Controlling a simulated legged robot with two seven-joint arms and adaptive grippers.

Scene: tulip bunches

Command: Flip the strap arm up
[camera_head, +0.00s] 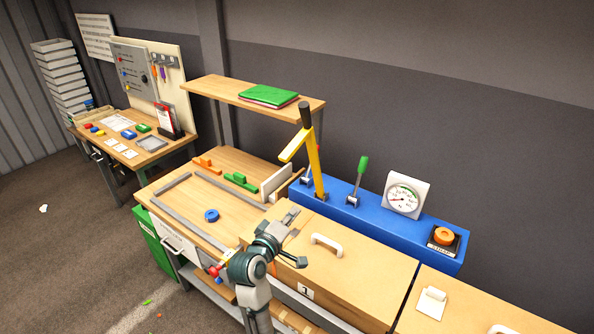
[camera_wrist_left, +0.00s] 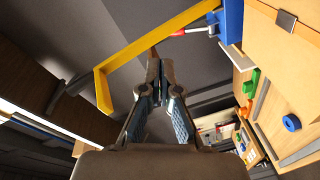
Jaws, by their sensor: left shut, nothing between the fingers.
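The strap arm is a yellow bar (camera_head: 316,172) with a black handle at its top and a short yellow side piece. It stands up, slightly tilted, from the blue base (camera_head: 390,222) in the head view. In the left wrist view the yellow bar (camera_wrist_left: 150,48) crosses the upper left, beyond the fingers, and bends at its far end. My left gripper (camera_head: 292,238) is in front of the blue base, above the wooden worktop, apart from the bar. In the left wrist view its fingers (camera_wrist_left: 166,82) are together and empty. My right gripper is not in view.
The blue base also carries a green-handled lever (camera_head: 361,170), a dial gauge (camera_head: 407,195) and an orange button (camera_head: 443,236). A white handle (camera_head: 327,243) is on the wooden lid. A shelf (camera_head: 250,96) with a green book (camera_head: 268,95) stands behind. A blue ring (camera_head: 211,215) lies left.

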